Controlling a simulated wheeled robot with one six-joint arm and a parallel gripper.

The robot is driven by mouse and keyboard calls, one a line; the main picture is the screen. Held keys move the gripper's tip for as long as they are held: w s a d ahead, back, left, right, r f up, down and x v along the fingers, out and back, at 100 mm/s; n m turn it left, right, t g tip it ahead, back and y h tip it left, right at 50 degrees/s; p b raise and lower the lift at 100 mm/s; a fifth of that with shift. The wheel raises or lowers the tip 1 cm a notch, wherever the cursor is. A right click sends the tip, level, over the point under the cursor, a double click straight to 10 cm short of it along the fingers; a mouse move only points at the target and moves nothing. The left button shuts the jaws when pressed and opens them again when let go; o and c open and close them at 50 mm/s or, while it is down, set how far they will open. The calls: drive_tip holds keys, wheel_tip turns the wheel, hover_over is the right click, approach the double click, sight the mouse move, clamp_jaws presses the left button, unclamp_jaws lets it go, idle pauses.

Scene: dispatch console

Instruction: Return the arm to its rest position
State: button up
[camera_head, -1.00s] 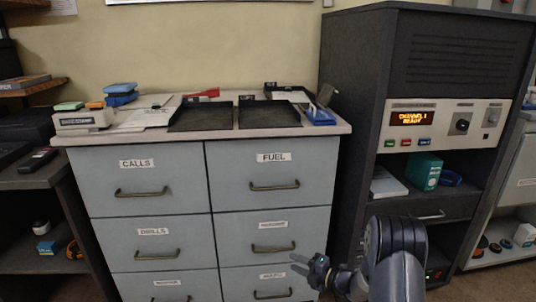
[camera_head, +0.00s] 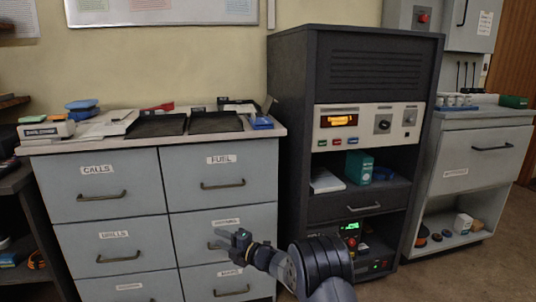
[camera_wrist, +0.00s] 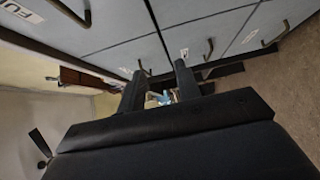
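My gripper (camera_head: 222,238) is at the end of my dark arm (camera_head: 322,268), low in front of the right column of drawers in the head view. The arm reaches left from the bottom of the picture. In the wrist view my gripper's two dark fingers (camera_wrist: 160,72) stand apart with nothing between them. Drawer fronts and handles show beyond the fingertips. I cannot tell how far the fingers are from the drawer fronts.
A grey drawer cabinet (camera_head: 108,188) stands close on the left, with trays and a stamp box (camera_head: 46,130) on top. A dark equipment rack (camera_head: 292,125) stands right of it. A grey side cabinet (camera_head: 480,165) is farther right. Open floor (camera_head: 480,268) shows at lower right.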

drive_tip(key=shift+b+x, duration=0.3)
drive_tip(key=shift+x, duration=1.1)
drive_tip(key=shift+d+r, duration=0.1)
